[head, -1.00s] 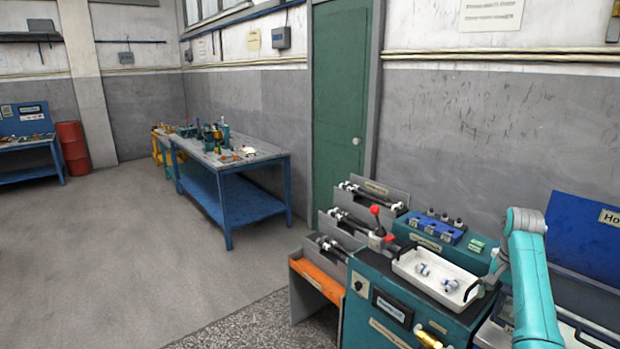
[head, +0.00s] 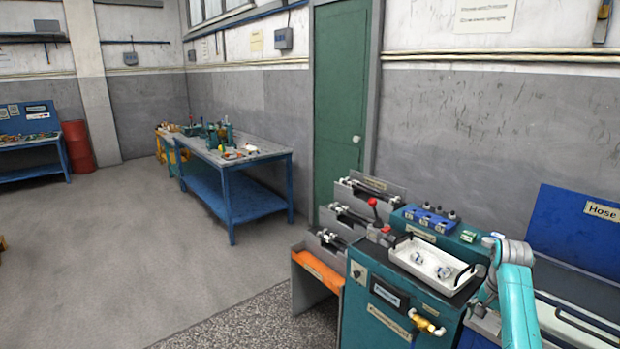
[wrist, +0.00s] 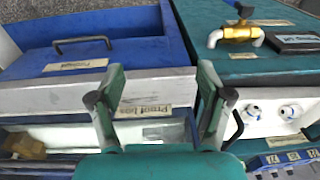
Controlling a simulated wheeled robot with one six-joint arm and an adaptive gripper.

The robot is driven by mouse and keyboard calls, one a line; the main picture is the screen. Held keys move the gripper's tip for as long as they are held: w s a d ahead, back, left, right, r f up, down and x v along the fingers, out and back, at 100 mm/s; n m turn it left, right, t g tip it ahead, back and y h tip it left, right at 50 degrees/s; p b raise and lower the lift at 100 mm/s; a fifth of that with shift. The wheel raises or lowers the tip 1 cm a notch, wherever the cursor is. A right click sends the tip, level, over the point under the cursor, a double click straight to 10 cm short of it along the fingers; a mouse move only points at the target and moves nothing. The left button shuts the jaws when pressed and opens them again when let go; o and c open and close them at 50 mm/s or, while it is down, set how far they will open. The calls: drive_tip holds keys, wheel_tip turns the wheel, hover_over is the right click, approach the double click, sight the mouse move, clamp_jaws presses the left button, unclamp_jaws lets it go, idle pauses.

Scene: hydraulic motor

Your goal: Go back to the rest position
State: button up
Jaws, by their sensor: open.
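My gripper (wrist: 163,100) is open in the wrist view, with its two teal fingers spread wide and nothing between them. Below and between the fingers lies a pale surface with a label that seems to read "Proof box" (wrist: 142,112). My teal arm rises at the lower right of the head view, just right of the bench with the white tray. The gripper itself cannot be made out there.
A white tray (head: 408,259) holding small fittings sits on the teal bench (head: 362,318); its fittings also show in the wrist view (wrist: 288,112). A brass valve (wrist: 238,33) and a blue box (wrist: 85,45) lie near the gripper. Open floor (head: 130,240) is left.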

drive_tip(key=s+a+f+n+t, duration=0.1)
drive_tip(key=s+a+f, duration=0.2)
drive_tip(key=f, duration=0.4)
drive_tip(key=s+a+f+n+t+h, duration=0.1)
drive_tip(key=s+a+f, duration=0.15)
drive_tip(key=f, duration=0.45)
drive_tip(key=s+a+f+t, duration=0.1)
drive_tip(key=s+a+f, duration=0.1)
drive_tip(key=a+f, duration=0.35)
drive_tip(key=s+a+f+n+t, duration=0.2)
drive_tip(key=s+a+f, duration=0.25)
drive_tip(key=s, duration=0.45)
drive_tip(key=s+a+f+n+t, duration=0.1)
drive_tip(key=s+a+f+t, duration=0.1)
drive_tip(key=s+a+f, duration=0.5)
drive_tip(key=s+a+r+n+t, duration=0.15)
drive_tip(key=s+r, duration=0.35)
drive_tip(key=s, duration=0.6)
drive_tip(key=s+a+r+n+t, duration=0.15)
drive_tip(key=s+r, duration=0.35)
drive_tip(key=s, duration=0.6)
drive_tip(key=s+a+r+n+t, duration=0.1)
drive_tip(key=s+r+t, duration=0.1)
drive_tip(key=s+r, duration=0.4)
drive_tip(key=s+a+r+n+t+y, duration=0.1)
drive_tip(key=s+r, duration=0.5)
drive_tip(key=r, duration=0.8)
drive_tip(key=shift+s+a+t, duration=0.4)
drive_tip(key=shift+a+t, duration=0.05)
drive_tip(key=shift+t, duration=0.05)
